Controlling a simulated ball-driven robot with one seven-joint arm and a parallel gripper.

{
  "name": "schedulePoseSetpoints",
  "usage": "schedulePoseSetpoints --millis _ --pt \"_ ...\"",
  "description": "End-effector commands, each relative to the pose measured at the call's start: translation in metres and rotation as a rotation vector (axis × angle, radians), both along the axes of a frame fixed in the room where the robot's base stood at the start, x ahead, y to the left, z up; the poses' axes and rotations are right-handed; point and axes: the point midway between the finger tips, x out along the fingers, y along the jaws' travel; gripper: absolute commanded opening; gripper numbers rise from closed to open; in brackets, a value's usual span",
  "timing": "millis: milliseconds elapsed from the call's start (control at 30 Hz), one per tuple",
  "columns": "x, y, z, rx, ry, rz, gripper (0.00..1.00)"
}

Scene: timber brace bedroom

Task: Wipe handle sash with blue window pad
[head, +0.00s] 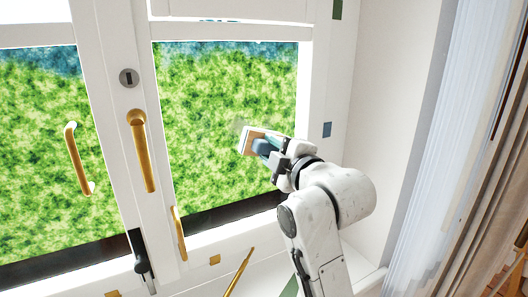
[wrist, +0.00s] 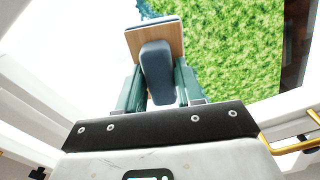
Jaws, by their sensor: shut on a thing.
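The window pad (head: 252,140) has a pale face, a wooden back board and a blue-grey grip. My gripper (head: 275,152) is shut on the grip, which also shows between the teal fingers in the wrist view (wrist: 157,75). The pad is in front of the right part of the pane of the right sash (head: 305,100); I cannot tell whether it touches the glass. A faint grey smudge (head: 239,125) shows just above the pad's left corner. A gold handle (head: 143,150) is on the upright frame left of this pane.
Another gold handle (head: 77,160) is on the left sash. Gold fittings (head: 179,233) and a slanting gold stay (head: 239,272) are low on the window. A white reveal wall (head: 385,110) and a sheer curtain (head: 440,150) bound the right side. The pane left of the pad is clear.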

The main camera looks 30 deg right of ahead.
Motion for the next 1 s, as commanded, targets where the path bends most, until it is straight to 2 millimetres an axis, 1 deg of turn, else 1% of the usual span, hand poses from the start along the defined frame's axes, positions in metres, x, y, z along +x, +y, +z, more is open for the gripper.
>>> schedulePoseSetpoints --millis 133,367,800,1000 --pt "-0.001 -0.012 0.001 0.0 -0.002 -0.002 0.12" --pt "-0.001 -0.018 0.001 0.0 -0.002 0.002 0.12" --pt "0.002 -0.049 0.001 -0.001 -0.002 0.0 0.12" --pt "0.002 -0.051 0.005 -0.001 -0.002 0.0 0.12"
